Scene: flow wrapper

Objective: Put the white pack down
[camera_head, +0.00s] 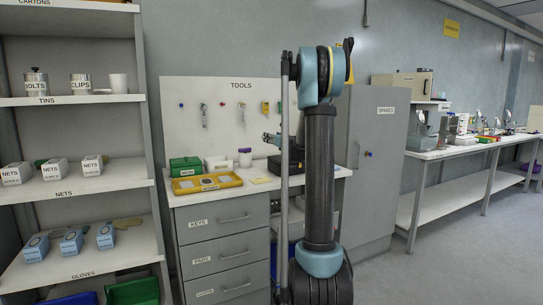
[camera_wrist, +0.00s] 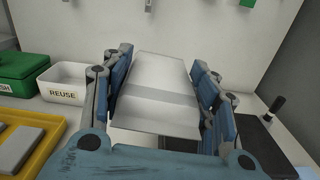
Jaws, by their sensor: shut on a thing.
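The white pack (camera_wrist: 155,98) is a pale, flat-sided block between the blue finger pads of my gripper (camera_wrist: 162,84) in the wrist view. My gripper is shut on it, with a finger on each side. The pack is over the pale worktop; I cannot tell whether its underside touches it. In the head view my gripper (camera_head: 271,138) shows only in part above the bench, left of my arm, and I cannot make out the pack there.
Left of the pack stand a white REUSE bin (camera_wrist: 62,83), a green box (camera_wrist: 22,72) and a yellow tray (camera_wrist: 48,150) holding grey pieces. A dark flat device (camera_wrist: 262,145) with a black handle lies to the right. A purple-lidded jar (camera_head: 245,158) stands on the bench.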

